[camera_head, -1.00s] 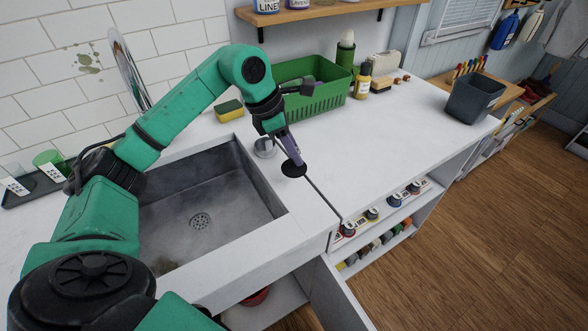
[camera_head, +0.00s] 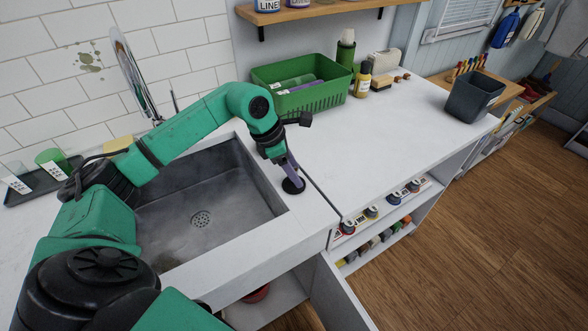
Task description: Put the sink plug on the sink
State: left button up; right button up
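The sink plug (camera_head: 293,187) is a flat black disc at the tip of my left gripper (camera_head: 290,172), over the white rim at the right side of the sink. I cannot tell whether the disc touches the rim. The sink (camera_head: 245,190) is a grey square basin with a round drain (camera_head: 200,219) in its floor. The plug is to the right of the drain, outside the basin opening. My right gripper is not in view.
A green basket (camera_head: 318,97) with tubes stands behind the gripper, beside a yellow bottle (camera_head: 362,80). A grey bin (camera_head: 474,98) is at the far right of the counter. The white counter (camera_head: 380,135) between is clear. A faucet (camera_head: 133,75) stands behind the sink.

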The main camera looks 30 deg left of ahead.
pick_arm(q)
jog(key=shift+r, duration=0.25)
jog(key=b+v, duration=0.1)
jog(key=v, duration=1)
jog(key=shift+a+r, duration=0.15)
jog(key=shift+r, duration=0.25)
jog(key=shift+s, duration=0.1)
